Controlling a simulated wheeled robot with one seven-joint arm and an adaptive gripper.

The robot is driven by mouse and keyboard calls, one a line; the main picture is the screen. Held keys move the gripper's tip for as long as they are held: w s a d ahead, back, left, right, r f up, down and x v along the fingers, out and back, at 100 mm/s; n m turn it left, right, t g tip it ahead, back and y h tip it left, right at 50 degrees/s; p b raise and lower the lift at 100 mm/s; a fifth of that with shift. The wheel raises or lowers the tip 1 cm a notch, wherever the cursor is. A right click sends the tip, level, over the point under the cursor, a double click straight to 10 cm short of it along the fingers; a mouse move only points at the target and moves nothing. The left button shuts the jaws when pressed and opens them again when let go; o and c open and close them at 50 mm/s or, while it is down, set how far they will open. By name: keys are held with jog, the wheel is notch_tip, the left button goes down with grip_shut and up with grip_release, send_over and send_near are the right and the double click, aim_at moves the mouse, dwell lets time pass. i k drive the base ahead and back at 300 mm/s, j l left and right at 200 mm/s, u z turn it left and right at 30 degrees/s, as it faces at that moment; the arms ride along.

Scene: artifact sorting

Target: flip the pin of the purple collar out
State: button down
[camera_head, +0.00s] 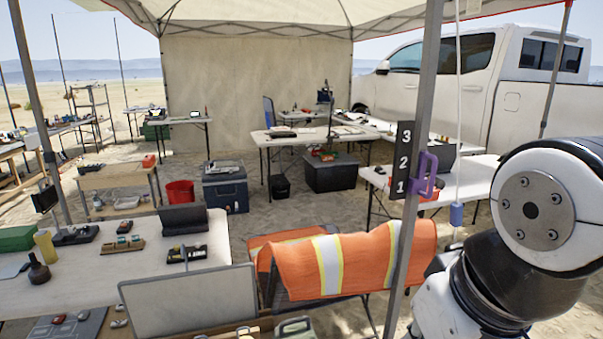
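The purple collar (425,175) is on the near grey tent pole, beside the lowest part of a dark plate (403,158) marked 3, 2 and 1. It shows as a purple loop or handle standing out to the right of the pole, near the number 1. I cannot make out its pin or tell whether it is in or out. My white and black arm fills the right edge, to the right of the collar and apart from it in the picture. My gripper is not in view.
A blue cylinder (456,214) hangs on a pale cord right of the pole. An orange vest (360,258) drapes over a chair left of the pole's lower part. A white table (482,178) stands behind. A whiteboard (190,300) and a cluttered table (60,285) are at the left.

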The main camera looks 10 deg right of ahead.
aim_at(418, 186)
jog(key=i+l+u, duration=0.2)
jog(key=l, duration=0.25)
jog(key=i+l+u, duration=0.2)
jog(key=l, duration=0.25)
jog(key=l+u, duration=0.2)
jog(key=l, duration=0.3)
jog(key=i+l, duration=0.15)
jog(key=l, duration=0.65)
jog(key=i+l+u, duration=0.1)
jog(key=l, duration=0.65)
jog(key=i+l, duration=0.1)
jog(key=l, duration=0.7)
jog(key=i+l, duration=0.1)
jog(key=l, duration=0.7)
jog(key=i+l+u, duration=0.1)
jog(key=l, duration=0.7)
